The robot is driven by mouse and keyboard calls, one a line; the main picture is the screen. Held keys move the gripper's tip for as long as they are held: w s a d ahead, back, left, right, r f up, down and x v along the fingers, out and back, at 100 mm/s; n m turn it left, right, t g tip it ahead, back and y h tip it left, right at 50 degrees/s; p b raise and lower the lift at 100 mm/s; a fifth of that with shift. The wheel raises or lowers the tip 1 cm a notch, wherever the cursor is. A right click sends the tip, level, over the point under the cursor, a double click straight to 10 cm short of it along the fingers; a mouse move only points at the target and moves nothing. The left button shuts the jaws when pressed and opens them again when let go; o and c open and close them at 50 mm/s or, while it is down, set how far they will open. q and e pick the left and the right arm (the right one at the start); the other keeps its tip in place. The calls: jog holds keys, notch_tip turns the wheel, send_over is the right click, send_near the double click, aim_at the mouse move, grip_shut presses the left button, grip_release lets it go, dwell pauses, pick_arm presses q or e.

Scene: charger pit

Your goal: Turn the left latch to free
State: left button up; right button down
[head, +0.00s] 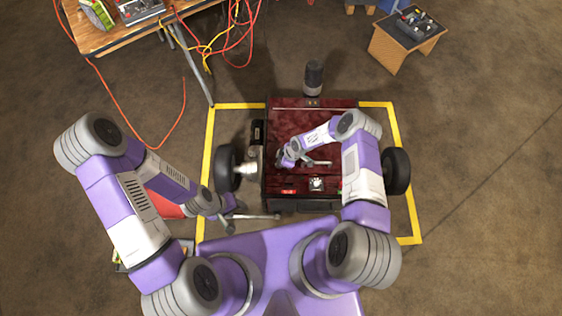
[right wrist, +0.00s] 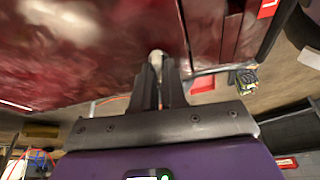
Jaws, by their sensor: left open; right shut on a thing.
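The dark red vehicle body (head: 285,125) stands in the middle of the head view. My right gripper (head: 318,163) is over its red top. In the right wrist view the fingers (right wrist: 160,82) are shut on a small pale rounded piece (right wrist: 157,57) against the glossy red panel (right wrist: 90,60). Most of this piece is hidden between the fingers, so I cannot tell its turn or whether it is the left latch. My left gripper (head: 262,216) is open and empty, low in front of the vehicle's left side.
Black wheels (head: 228,167) flank the vehicle, with the other wheel (head: 396,171) at right. Yellow floor tape (head: 207,150) frames it. A dark cylinder (head: 314,76) stands behind. A wooden table (head: 130,35) with cables is at upper left, a small wooden stand (head: 395,50) at upper right.

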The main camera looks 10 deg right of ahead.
jog(key=m+p, duration=0.1)
jog(key=m, duration=0.1)
jog(key=m+t+h+p, duration=0.1)
jog(key=m, duration=0.1)
jog(key=shift+s+a+r, duration=0.1)
jog(key=shift+s+a, duration=0.05)
jog(key=m+t+h, duration=0.1)
jog(key=m, duration=0.3)
jog(key=shift+p, duration=0.3)
jog(key=m+t+h, duration=0.1)
jog(key=m, duration=0.2)
jog(key=shift+a+m+b, duration=0.1)
jog(key=shift+m+b, duration=0.2)
jog(key=shift+b, duration=0.05)
jog(key=shift+a+m+h+b, duration=0.1)
jog(key=shift+m+h+b, duration=0.9)
jog(key=shift+m, duration=1.2)
jog(key=c, duration=1.2)
grip_release()
